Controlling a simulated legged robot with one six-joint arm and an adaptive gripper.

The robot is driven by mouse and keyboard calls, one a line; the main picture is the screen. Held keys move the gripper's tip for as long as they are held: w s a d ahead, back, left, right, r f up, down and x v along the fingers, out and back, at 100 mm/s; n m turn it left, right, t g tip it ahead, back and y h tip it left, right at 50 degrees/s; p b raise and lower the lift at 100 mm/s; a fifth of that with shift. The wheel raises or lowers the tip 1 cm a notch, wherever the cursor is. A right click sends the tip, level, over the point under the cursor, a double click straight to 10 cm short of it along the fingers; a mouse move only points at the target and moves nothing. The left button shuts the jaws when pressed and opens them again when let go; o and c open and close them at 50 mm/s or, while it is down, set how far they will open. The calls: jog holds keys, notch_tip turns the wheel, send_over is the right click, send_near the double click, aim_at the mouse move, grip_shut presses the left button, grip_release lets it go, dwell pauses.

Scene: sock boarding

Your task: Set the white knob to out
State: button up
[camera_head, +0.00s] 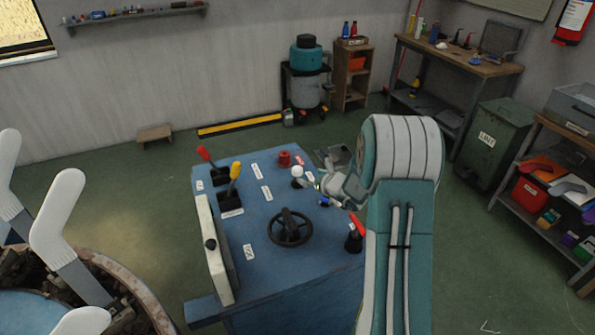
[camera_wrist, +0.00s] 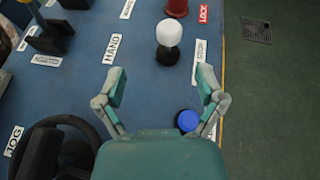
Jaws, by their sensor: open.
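The white knob (camera_head: 297,171) stands on the blue control panel (camera_head: 262,205). In the wrist view the white knob (camera_wrist: 168,33) has a white top on a dark base, between the HAND label and another label whose words are hard to read. My gripper (camera_wrist: 161,82) is open and empty. Its two fingers point towards the knob, which lies beyond the fingertips and apart from them. In the head view my gripper (camera_head: 312,181) is just right of the knob, partly hidden by my arm. I see no label that clearly reads out.
A red knob (camera_wrist: 176,7) stands just beyond the white one, by a LOCK label. A blue button (camera_wrist: 187,120) is between my fingers' bases. A dark handwheel (camera_head: 290,228), yellow lever (camera_head: 235,172), red lever (camera_head: 206,154) and red-handled lever (camera_head: 356,232) also rise from the panel.

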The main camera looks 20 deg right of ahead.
aim_at(300, 171)
jog(key=shift+m+h, duration=0.3)
jog(key=shift+m, duration=0.1)
jog(key=x, duration=0.7)
jog(key=d+x, duration=0.1)
jog(key=x, duration=0.3)
jog(key=shift+a+f, duration=0.1)
jog(key=shift+f, duration=0.3)
jog(key=shift+r, duration=0.1)
grip_shut()
